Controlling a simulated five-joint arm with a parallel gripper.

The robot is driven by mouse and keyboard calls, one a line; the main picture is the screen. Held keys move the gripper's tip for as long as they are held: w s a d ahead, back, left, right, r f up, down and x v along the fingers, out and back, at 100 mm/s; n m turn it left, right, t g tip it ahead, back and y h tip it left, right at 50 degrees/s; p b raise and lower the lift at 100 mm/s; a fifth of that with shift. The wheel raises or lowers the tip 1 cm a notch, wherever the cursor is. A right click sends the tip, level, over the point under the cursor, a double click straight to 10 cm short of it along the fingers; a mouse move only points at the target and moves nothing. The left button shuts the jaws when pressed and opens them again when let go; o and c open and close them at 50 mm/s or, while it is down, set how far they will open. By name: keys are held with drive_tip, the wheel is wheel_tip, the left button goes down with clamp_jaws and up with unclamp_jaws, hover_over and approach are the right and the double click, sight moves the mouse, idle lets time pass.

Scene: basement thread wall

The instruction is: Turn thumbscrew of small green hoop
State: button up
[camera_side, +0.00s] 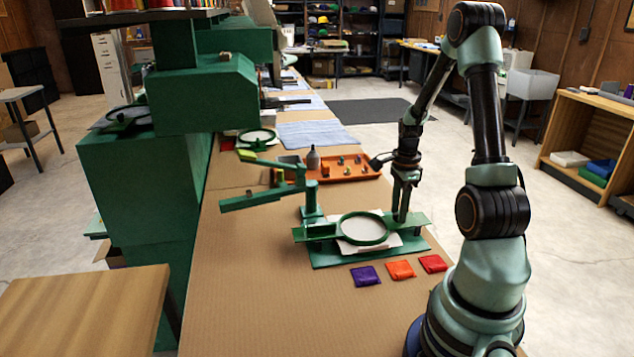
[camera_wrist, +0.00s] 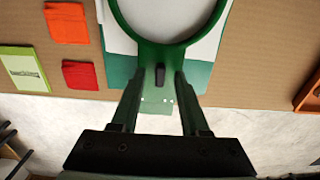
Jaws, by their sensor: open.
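The small green hoop (camera_side: 363,243) holds white cloth (camera_side: 364,226) and sits on a green stand (camera_side: 325,256) on the cardboard-covered bench. In the wrist view the hoop (camera_wrist: 222,12) shows at the top, with a green neck reaching toward me. The dark thumbscrew (camera_wrist: 160,75) sits on that neck. My gripper (camera_wrist: 157,80) is open, with one finger on each side of the thumbscrew; small gaps seem to show, but contact is hard to tell. In the side view my gripper (camera_side: 401,218) points down at the hoop's right end, and the thumbscrew is hidden there.
Purple (camera_side: 365,275), orange (camera_side: 400,270) and red (camera_side: 433,263) packets lie in front of the stand. A green arm fixture (camera_side: 262,196) stands to the left. Behind is an orange tray (camera_side: 355,172) with small parts. The front cardboard is clear.

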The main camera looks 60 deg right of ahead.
wheel_tip(320, 180, up, 12)
idle(0.5)
drive_tip(key=w+a+r+n+t+h, duration=0.1)
drive_tip(key=w+a+r+n, duration=0.25)
drive_tip(key=a+n, duration=0.4)
drive_tip(key=w+a+r+n+t, duration=0.2)
drive_tip(key=w+a+r+n, duration=0.15)
drive_tip(key=a+n, duration=0.35)
drive_tip(key=s+a+r+n+t+y, duration=0.1)
drive_tip(key=a+n+t, duration=0.1)
drive_tip(key=a+n, duration=1)
drive_tip(key=shift+s+a+r+n+t, duration=0.15)
drive_tip(key=shift+a+r+n+t, duration=0.15)
drive_tip(key=shift+a, duration=1.6)
